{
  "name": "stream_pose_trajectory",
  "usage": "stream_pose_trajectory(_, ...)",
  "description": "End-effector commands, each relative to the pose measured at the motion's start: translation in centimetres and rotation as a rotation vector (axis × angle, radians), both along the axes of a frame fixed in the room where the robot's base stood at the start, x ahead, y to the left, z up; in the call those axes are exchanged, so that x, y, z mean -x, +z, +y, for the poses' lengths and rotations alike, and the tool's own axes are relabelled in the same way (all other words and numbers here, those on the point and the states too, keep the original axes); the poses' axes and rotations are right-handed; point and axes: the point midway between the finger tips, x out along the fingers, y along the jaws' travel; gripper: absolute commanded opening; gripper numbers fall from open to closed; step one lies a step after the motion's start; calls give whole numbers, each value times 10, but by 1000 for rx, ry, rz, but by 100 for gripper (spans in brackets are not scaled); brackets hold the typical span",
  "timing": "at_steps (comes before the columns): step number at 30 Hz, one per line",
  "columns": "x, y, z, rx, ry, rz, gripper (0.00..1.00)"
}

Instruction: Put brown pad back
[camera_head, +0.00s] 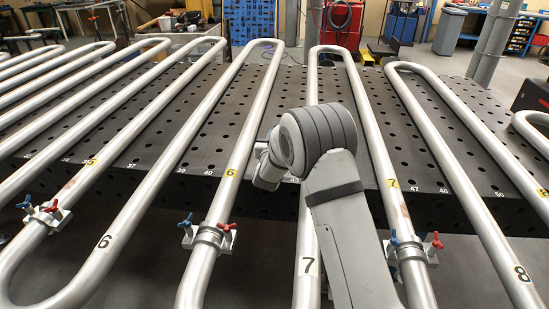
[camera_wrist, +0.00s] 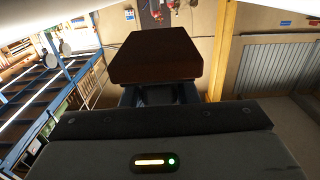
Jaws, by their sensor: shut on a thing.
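The brown pad (camera_wrist: 156,57) is a dark reddish-brown block in the upper middle of the wrist view. My gripper (camera_wrist: 160,94) is shut on it, and its dark fingers show just below the pad. In the head view my own arm rises in the middle over the pipes. It hides the gripper and the pad there. A pale wrist part shows left of the arm, close to the pipe labelled 6 (camera_head: 231,172).
Long silver serpentine pipes (camera_head: 170,138) run over a black perforated table (camera_head: 185,160). Clamps with red and blue handles hold them near the front, such as the clamp (camera_head: 208,236) left of my arm. A grey post (camera_head: 494,45) stands at back right.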

Motion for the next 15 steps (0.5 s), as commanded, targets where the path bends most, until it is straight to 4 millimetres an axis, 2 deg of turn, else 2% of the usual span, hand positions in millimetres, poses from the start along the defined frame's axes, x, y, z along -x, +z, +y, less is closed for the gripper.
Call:
stream_pose_trajectory(3, 0, -22, 1, 2, 2, 2, 0)
stream_pose_trajectory(11, 0, -44, 1, 0, 3, 0, 0)
stream_pose_trajectory(15, 0, -65, 1, 0, 3, 2, 0)
